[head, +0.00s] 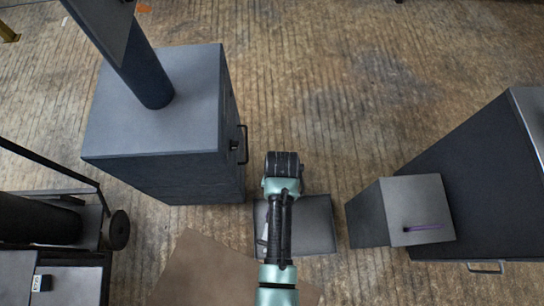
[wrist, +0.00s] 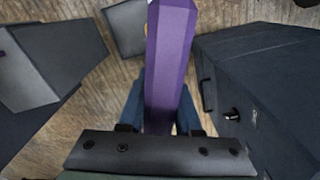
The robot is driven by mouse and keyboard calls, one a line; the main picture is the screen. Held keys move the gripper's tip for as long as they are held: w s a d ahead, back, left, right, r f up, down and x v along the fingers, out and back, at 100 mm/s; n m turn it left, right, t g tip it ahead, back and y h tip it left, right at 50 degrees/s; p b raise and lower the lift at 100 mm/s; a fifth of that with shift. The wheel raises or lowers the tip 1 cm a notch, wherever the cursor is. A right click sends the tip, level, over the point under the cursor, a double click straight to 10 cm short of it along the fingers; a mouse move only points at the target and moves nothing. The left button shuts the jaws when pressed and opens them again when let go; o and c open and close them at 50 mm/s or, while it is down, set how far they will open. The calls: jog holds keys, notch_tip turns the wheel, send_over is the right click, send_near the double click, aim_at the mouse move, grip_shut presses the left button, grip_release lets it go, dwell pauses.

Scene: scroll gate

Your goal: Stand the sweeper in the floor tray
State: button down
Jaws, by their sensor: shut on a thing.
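The sweeper is a long purple bar (wrist: 170,60), seen in the wrist view running from between my fingers up past the top edge. My gripper (wrist: 163,105) is shut on it, with a dark blue finger on each side. The bar's far end is out of frame. In the head view my arm hides the gripper and the bar. The floor tray looks like the dark grey square (head: 316,225) on the floor, partly under my arm. It also shows in the wrist view (wrist: 125,28), just left of the bar.
A dark cabinet (head: 160,110) with a black handle stands left of the tray. A grey box (head: 425,195) with a thin purple strip (head: 423,227) stands right, against a larger dark cabinet (head: 465,160). A brown mat (head: 195,265) lies front left. Floor behind is clear.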

jog(key=d+f+m+b, duration=0.4)
jog(key=f+m+b, duration=0.3)
jog(key=f+b, duration=0.2)
jog(key=d+f+m+b, duration=0.4)
jog(key=f+m+b, duration=0.2)
jog(key=f+b, duration=0.3)
jog(key=shift+w+d+f+m+b, duration=0.2)
jog(key=shift+w+d+m+b, duration=0.15)
jog(key=shift+b, duration=0.3)
jog(key=shift+f, duration=0.35)
dwell(0.7)
jog(key=c, duration=0.5)
grip_release()
jog(key=shift+s, duration=0.1)
notch_tip(320, 180, up, 13)
jog(key=p, duration=0.4)
jog(key=shift+f, duration=0.1)
